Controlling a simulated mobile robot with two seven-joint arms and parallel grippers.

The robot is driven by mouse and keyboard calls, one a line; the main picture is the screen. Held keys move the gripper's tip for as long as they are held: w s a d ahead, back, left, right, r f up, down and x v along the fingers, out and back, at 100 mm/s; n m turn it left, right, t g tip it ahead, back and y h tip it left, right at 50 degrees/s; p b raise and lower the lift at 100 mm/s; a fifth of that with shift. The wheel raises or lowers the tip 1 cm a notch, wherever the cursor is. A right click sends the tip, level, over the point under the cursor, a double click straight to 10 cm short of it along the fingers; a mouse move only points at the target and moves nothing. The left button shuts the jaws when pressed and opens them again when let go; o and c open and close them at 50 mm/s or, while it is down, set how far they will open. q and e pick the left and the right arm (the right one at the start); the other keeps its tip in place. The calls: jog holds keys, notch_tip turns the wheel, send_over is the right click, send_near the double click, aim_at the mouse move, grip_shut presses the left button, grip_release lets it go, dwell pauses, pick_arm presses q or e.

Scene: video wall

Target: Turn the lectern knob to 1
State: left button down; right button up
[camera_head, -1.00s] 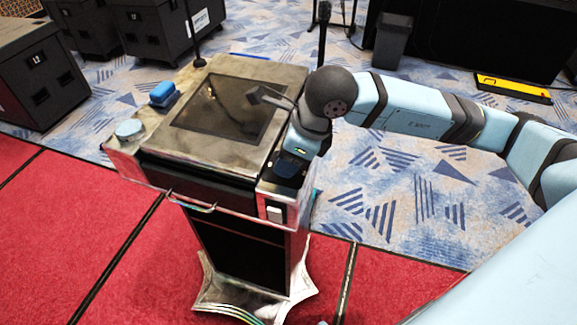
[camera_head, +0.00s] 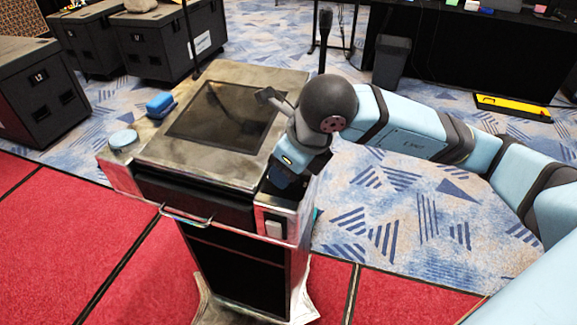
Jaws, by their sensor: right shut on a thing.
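The lectern (camera_head: 207,150) stands upright in the middle of the view, with a dark panel (camera_head: 222,116) set into its sloped metal top. My right arm comes in from the right, and my right gripper (camera_head: 285,185) points down onto the lectern's right front corner. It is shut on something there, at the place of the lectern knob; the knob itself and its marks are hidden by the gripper. My left gripper is out of view.
Black cases (camera_head: 40,95) stand behind left. A bin (camera_head: 391,62) and yellow item (camera_head: 512,107) are behind right. Red carpet in front is clear.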

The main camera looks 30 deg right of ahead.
jog(key=o, duration=0.8)
jog(key=shift+o, duration=0.5)
jog(key=shift+r, duration=0.1)
jog(key=p+v, duration=0.1)
jog(key=v, duration=1.2)
jog(key=shift+s+r, duration=0.2)
jog(key=shift+r, duration=0.15)
jog(key=shift+d, duration=0.1)
